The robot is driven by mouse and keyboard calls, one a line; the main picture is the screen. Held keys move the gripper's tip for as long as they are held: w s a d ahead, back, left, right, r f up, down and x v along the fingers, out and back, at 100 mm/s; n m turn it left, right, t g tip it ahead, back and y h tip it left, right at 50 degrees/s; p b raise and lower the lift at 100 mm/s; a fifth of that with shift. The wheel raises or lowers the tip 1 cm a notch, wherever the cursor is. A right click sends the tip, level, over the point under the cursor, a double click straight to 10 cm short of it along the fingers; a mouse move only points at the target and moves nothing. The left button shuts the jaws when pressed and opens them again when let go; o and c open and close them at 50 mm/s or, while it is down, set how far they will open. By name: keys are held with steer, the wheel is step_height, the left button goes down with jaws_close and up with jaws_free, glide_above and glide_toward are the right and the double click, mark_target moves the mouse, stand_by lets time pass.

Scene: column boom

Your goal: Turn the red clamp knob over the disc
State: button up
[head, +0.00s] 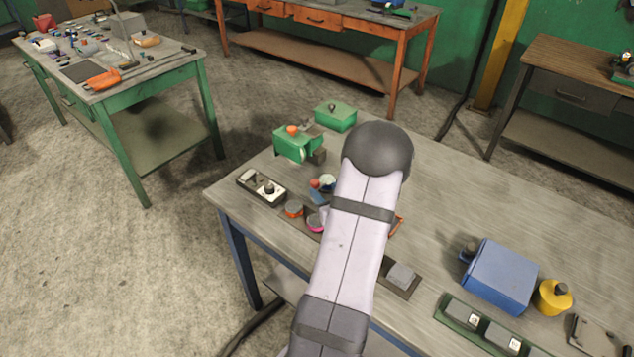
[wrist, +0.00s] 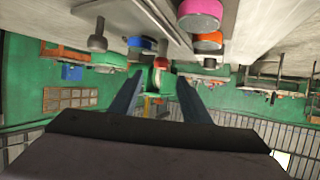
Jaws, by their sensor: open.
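In the head view a green clamp body (head: 290,146) stands near the table's far left corner. A red-orange knob (head: 292,129) sits on its top, and a pale disc edge (head: 305,153) shows at its side. In the wrist view, which shows the table upside down, the green body with a small red part (wrist: 161,62) appears between the fingers and beyond them. My gripper (wrist: 160,80) is open, its two blue-grey fingers apart with nothing between them. No contact with the knob is visible. In the head view my arm hides the gripper.
A blue box (head: 500,276) and yellow cylinder (head: 552,298) stand right. The table's far right is mostly clear.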

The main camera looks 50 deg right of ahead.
mark_target(315, 182)
steer(key=shift+p+x, duration=1.1)
steer(key=shift+x, duration=2.6)
steer(key=c, duration=1)
